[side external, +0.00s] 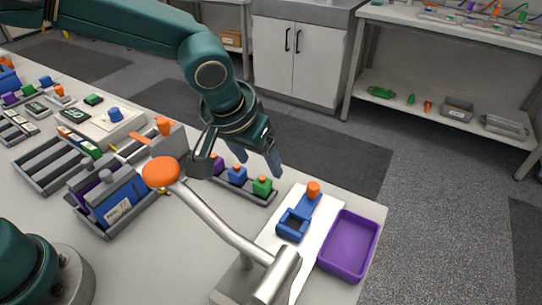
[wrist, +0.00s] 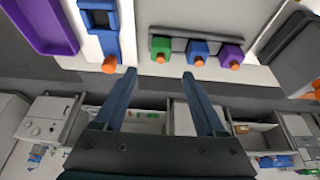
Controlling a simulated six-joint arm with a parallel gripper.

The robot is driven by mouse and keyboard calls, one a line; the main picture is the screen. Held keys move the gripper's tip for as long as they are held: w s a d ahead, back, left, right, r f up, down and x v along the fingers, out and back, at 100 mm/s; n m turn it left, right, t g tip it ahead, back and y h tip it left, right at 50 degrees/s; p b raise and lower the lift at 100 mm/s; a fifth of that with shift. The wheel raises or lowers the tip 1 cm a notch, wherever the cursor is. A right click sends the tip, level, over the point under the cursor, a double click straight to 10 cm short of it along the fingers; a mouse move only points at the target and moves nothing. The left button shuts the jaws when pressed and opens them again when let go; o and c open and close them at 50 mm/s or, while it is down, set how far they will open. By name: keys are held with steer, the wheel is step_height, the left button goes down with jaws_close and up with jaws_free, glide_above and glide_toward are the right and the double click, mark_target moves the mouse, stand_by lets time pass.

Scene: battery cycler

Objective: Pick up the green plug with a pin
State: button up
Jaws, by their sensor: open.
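The green plug (side external: 262,186) sits at the right end of a dark grey rack (side external: 228,191), beside a blue plug (side external: 237,175) and a purple plug (side external: 217,165). In the wrist view the green plug (wrist: 160,47) shows an orange pin at its tip, and it stands at the left end of the row. My gripper (side external: 258,164) is open and empty above and behind the rack. In the wrist view my gripper's fingers (wrist: 159,76) are spread apart, with the green plug seen beyond the gap between them, not touching it.
A blue holder (side external: 295,222) with an orange knob lies on a white board right of the rack. A purple tray (side external: 348,245) is at the table's right corner. An orange-topped metal lever (side external: 215,212) crosses in front of the rack. Slotted trays (side external: 60,160) fill the left.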

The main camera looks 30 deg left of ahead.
mark_target(261, 178)
steer(key=x, duration=0.2)
steer(key=s+x, duration=0.1)
steer(key=x, duration=0.1)
steer(key=shift+w+f, duration=0.1)
steer(key=shift+f, duration=0.4)
steer(key=shift+w+f, duration=0.25)
steer(key=shift+f, duration=0.3)
jaws_close()
